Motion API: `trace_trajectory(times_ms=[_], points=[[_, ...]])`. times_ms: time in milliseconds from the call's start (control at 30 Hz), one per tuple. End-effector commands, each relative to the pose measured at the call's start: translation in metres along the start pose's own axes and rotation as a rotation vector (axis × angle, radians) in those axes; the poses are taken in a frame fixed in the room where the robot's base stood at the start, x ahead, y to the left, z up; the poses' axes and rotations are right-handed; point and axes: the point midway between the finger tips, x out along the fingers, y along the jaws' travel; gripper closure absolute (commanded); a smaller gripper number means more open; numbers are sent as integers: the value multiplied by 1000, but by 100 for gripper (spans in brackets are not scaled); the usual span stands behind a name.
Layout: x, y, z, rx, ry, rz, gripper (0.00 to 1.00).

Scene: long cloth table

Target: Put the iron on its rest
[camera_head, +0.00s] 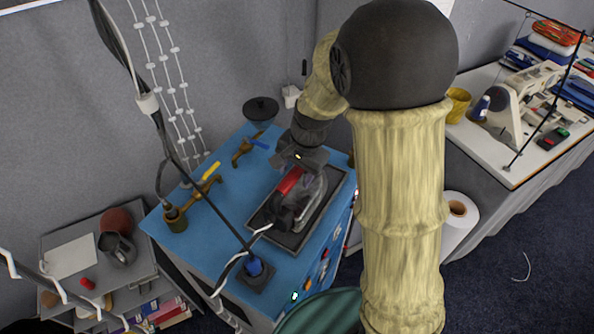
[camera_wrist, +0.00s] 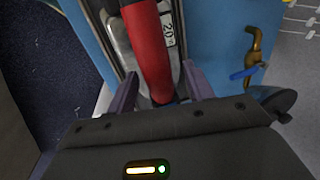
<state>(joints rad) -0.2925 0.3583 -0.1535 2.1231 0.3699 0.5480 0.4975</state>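The iron (camera_head: 289,207) has a red handle and a dark and grey body. It is on or just over a dark rimmed tray (camera_head: 335,198), which looks like its rest, on the blue table top; contact with the tray is not clear. My gripper (camera_head: 303,168) is directly over the iron, reaching down to its handle. In the wrist view the red handle (camera_wrist: 148,45) lies between the two fingers of my gripper (camera_wrist: 160,82). Gaps show on both sides of the handle, so the fingers are open around it. A grey plate with a "20" label shows beside the handle.
Brass taps (camera_head: 205,190) with yellow and blue levers stand on the left. A grey shelf (camera_head: 75,255) is at lower left; a sewing machine (camera_head: 520,95) is at right.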

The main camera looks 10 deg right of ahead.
Motion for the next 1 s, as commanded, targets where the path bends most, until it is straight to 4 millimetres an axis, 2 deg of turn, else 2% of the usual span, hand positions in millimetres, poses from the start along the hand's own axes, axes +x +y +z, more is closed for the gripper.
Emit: trace_trajectory(times_ms=[267,433,567,1000], points=[[1,2,1,0,-4,5,49],[-12,0,0,-1,-1,0,49],[-33,0,0,0,1,-1,49],[-121,0,-1,0,2,-2,49]])
